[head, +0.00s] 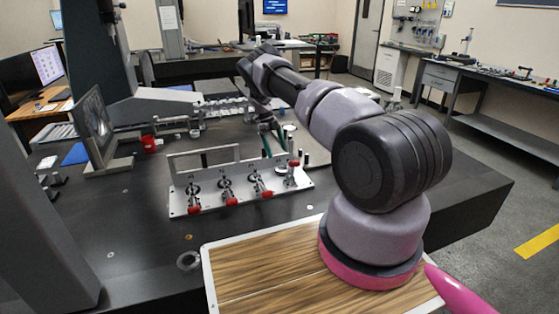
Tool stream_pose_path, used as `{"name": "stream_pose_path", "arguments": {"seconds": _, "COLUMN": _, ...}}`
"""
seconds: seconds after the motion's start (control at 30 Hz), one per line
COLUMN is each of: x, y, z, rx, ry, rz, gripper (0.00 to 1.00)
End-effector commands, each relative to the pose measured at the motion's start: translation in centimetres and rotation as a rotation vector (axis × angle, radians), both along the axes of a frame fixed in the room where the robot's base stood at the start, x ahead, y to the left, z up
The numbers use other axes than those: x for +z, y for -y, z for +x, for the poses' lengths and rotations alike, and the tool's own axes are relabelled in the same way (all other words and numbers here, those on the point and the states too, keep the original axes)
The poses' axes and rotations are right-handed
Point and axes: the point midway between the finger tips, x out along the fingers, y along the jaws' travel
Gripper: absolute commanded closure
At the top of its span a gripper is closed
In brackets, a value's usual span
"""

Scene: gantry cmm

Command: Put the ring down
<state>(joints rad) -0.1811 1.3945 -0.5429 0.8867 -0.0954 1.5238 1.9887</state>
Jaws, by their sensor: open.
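My gripper (273,142) is at the end of my arm, small and far off, over the dark table behind the white fixture plate (240,200). Its two thin greenish fingers look apart, and I see nothing clearly held between them. I cannot make out for sure which thing is the ring. A grey ring-shaped piece (189,261) lies flat at the table's front edge, well in front of my gripper; it may be a fitting of the table. Pale round pieces lie close to the right of my gripper, too small to tell apart.
The fixture plate carries several red-tipped clamps and a raised handle frame. A dark upright column (40,200) blocks the left side. The dark table (455,200) is bare at right.

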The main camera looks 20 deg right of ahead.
Motion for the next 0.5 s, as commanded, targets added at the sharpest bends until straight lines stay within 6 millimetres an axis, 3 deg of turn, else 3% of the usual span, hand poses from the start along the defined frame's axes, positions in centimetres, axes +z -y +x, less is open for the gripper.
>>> {"name": "stream_pose_path", "arguments": {"seconds": 0.2, "x": 3.0, "y": -0.6, "z": 1.1, "rx": 0.001, "ry": 0.002, "rz": -0.001, "gripper": 0.00}}
{"name": "stream_pose_path", "arguments": {"seconds": 0.5, "x": 5.2, "y": -0.7, "z": 1.5, "rx": 0.015, "ry": 0.010, "rz": 0.016, "gripper": 0.00}}
